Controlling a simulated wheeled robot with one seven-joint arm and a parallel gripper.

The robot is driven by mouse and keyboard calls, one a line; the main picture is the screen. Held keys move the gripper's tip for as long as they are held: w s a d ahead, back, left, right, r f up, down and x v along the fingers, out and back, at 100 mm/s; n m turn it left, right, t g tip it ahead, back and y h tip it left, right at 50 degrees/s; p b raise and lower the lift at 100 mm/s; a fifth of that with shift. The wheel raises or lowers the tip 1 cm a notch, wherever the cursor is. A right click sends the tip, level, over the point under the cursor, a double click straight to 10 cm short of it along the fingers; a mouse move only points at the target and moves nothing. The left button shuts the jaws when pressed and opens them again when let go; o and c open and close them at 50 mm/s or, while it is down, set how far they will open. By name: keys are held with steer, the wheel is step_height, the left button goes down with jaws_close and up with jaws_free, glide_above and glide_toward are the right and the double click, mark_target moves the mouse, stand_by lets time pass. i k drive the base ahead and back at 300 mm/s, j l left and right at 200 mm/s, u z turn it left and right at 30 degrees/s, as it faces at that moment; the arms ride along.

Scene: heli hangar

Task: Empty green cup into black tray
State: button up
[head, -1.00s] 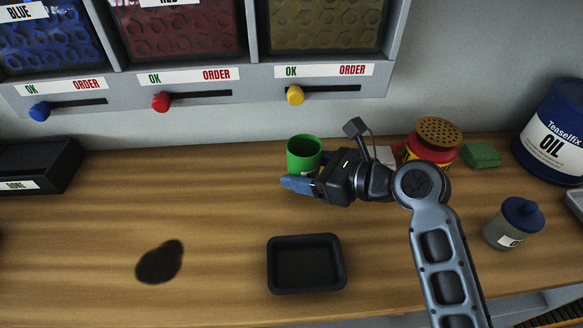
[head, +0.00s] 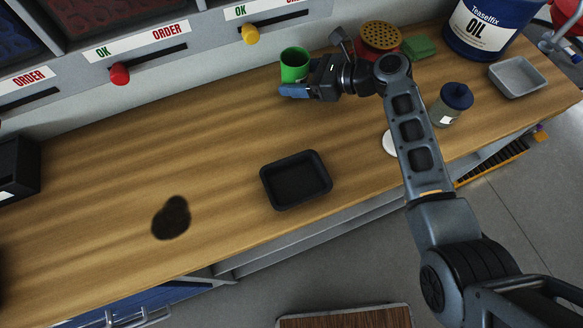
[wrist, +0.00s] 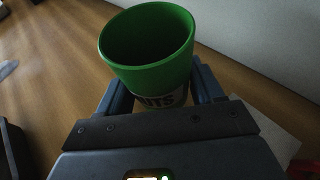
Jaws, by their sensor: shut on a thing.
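The green cup (head: 294,66) stands upright at the back of the wooden bench in the head view. My gripper (head: 288,86) is around it and shut on it. The wrist view shows the cup (wrist: 148,42) between my two fingers, with a white label partly reading "ITS". Its inside is dark there and I cannot see what it holds. The black tray (head: 267,186) lies near the bench's front edge, below and slightly left of the cup in the head view. Its visible floor looks empty.
A red jar with a perforated yellow lid (head: 381,38), a green block (head: 415,47), an oil drum (head: 487,25) and a blue-capped bottle (head: 451,104) stand right of my gripper. A dark stain (head: 172,218) marks the bench left of the tray. The bench between cup and tray is clear.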

mark_target(290, 181)
steer(key=j+z, duration=0.15)
steer(key=j, duration=0.2)
steer(key=k+j+z, duration=0.15)
steer(key=j, duration=0.2)
steer(key=k+j+z, duration=0.2)
steer(key=j, duration=0.15)
steer(key=k+j+z, duration=0.3)
steer(key=j, duration=0.15)
steer(key=k+j+z, duration=0.3)
steer(key=i+j, duration=0.1)
